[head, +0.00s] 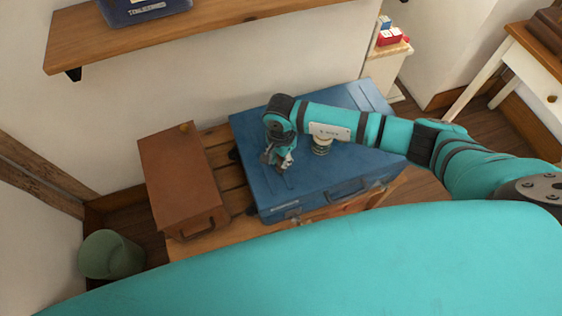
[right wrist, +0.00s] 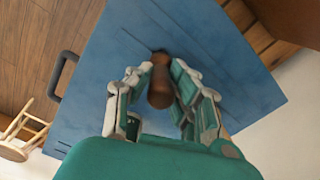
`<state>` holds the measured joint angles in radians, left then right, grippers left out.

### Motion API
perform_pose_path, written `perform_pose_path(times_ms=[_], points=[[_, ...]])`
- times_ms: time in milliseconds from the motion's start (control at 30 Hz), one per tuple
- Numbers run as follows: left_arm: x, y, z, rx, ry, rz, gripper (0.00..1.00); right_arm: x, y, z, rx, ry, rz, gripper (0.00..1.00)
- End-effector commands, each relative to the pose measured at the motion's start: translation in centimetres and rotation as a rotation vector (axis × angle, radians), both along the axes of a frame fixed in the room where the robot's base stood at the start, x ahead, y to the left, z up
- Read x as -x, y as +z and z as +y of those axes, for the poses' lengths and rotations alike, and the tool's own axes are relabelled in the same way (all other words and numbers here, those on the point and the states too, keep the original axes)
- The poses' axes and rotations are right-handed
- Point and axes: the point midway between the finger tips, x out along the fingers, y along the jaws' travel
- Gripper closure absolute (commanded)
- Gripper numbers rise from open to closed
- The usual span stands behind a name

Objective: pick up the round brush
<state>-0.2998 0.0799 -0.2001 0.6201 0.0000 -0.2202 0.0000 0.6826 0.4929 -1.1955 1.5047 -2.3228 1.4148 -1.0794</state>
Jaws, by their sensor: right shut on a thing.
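In the right wrist view, a brown, rounded piece (right wrist: 160,82), which looks like the round brush's handle, stands between the fingers of my right gripper (right wrist: 158,88). The fingers are shut on it from both sides. Its far end is over the blue suitcase (right wrist: 105,50); whether it touches the lid I cannot tell. In the head view my right gripper (head: 278,160) points down over the left part of the blue suitcase (head: 270,190), and it hides most of the brush. My left gripper is out of view.
A small jar (head: 321,147) stands on the suitcase, close beside my right arm. A brown case (head: 180,175) lies to the left on the slatted wooden bench (head: 222,160). A green bin (head: 110,255) stands on the floor. A wall shelf (head: 200,25) overhangs the back.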

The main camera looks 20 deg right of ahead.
Motion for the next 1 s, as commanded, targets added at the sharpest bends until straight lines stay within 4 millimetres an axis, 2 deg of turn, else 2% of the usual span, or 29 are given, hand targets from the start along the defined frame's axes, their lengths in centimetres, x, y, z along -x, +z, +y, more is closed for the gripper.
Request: perform_pose_path(times_ms=[267, 467, 667, 900, 1000], points=[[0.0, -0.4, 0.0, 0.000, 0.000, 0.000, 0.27, -0.1, 0.7, 0.0, -0.001, 0.000, -0.003, 1.00], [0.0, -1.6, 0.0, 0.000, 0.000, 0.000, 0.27, -0.2, 3.1, -0.1, 0.000, 0.001, -0.005, 1.00], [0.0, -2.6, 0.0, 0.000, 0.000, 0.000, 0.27, 3.9, 3.6, 1.2, -0.001, 0.007, 0.000, 1.00], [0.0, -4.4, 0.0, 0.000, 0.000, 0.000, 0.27, 10.2, 4.1, 3.1, -0.003, 0.007, 0.000, 1.00], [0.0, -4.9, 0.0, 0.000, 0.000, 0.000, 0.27, 12.2, 4.4, 3.7, -0.003, 0.005, 0.001, 1.00]])
